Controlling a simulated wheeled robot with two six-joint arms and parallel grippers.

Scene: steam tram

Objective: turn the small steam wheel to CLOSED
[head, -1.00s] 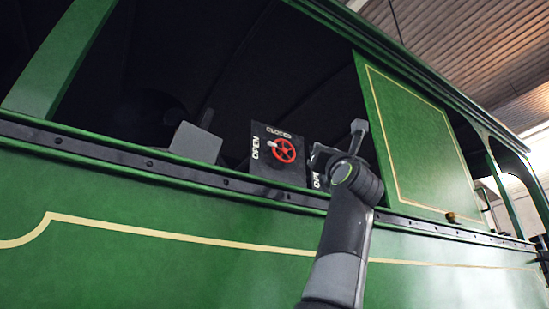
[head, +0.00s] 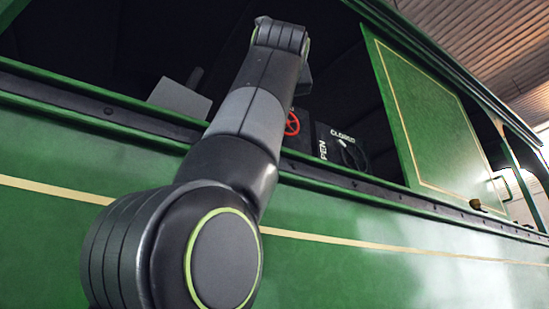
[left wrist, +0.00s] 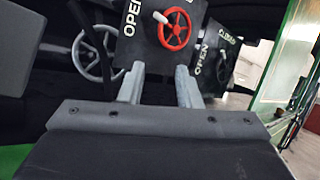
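A red handwheel (head: 292,124) on a black panel shows in the head view, partly covered by my left arm. In the left wrist view the red wheel (left wrist: 174,28) is in full sight, with a pale handle (left wrist: 160,17) on its left, toward the word OPEN. A second black panel (head: 340,145) marked OPEN and CLOSED is to its right, with a dark wheel (left wrist: 222,68). My left gripper (left wrist: 160,84) is open and empty; its fingers point toward the red wheel's panel, below the wheel and apart from it. The head view hides the gripper behind the arm. My right gripper is not in view.
The tram's green side has a dark sill (head: 105,110) below the window opening. A grey box-like piece (head: 180,97) stands behind the sill at left. A larger grey wheel (left wrist: 97,55) is left of the red wheel. A green panel (head: 430,115) bounds the opening at right.

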